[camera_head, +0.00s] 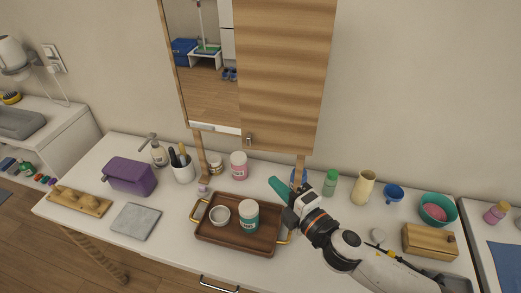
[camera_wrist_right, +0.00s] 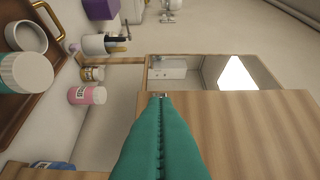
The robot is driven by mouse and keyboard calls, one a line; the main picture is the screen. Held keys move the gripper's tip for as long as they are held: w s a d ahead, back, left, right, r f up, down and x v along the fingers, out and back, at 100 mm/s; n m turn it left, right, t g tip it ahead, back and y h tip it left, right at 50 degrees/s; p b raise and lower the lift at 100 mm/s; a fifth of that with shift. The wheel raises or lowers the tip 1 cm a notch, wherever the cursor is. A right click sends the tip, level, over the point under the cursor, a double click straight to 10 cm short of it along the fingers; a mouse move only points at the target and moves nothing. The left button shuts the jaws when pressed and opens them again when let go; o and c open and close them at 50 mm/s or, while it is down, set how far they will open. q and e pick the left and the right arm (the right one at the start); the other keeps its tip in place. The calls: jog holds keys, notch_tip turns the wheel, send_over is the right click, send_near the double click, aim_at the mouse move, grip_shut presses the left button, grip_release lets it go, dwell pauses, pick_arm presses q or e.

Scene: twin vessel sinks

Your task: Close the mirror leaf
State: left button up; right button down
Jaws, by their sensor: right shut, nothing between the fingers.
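The mirror leaf (camera_head: 284,75) is a wood-grained panel above the counter. It covers the right part of the framed mirror (camera_head: 205,85), and reflecting glass shows to its left. A small metal knob (camera_head: 249,139) sits at the leaf's lower left corner. My right gripper (camera_head: 275,183) has green fingers, shut and empty, below the leaf and in front of the counter's back row. In the right wrist view the green fingers (camera_wrist_right: 160,100) point toward the leaf's edge, and the leaf (camera_wrist_right: 250,130) fills the lower right. Contact cannot be told. My left gripper is out of view.
A brown tray (camera_head: 215,238) with a white bowl and a teal-labelled jar stands left of my right arm. A pink jar (camera_head: 238,166), green bottle (camera_head: 331,183), cream pitcher (camera_head: 363,187) and wooden box (camera_head: 430,241) stand nearby. Open air lies before the leaf.

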aim_at(250, 142)
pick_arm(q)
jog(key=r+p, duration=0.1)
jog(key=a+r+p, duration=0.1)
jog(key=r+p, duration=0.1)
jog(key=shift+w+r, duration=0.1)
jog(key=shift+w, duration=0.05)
pick_arm(e)
jog(key=w+d+x, duration=0.1)
jog(key=d+x, duration=0.1)
jog(key=x, duration=1.1)
jog(key=shift+w, duration=0.15)
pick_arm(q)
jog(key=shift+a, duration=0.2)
pick_arm(e)
jog(key=shift+a+r, duration=0.1)
jog(key=shift+a, duration=0.1)
jog(key=shift+w+a+m+t+h, duration=0.1)
jog(key=shift+w+m+t+h, duration=0.65)
jog(key=shift+w+h, duration=0.35)
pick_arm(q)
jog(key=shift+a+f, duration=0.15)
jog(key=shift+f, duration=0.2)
pick_arm(e)
jog(key=shift+r, duration=0.1)
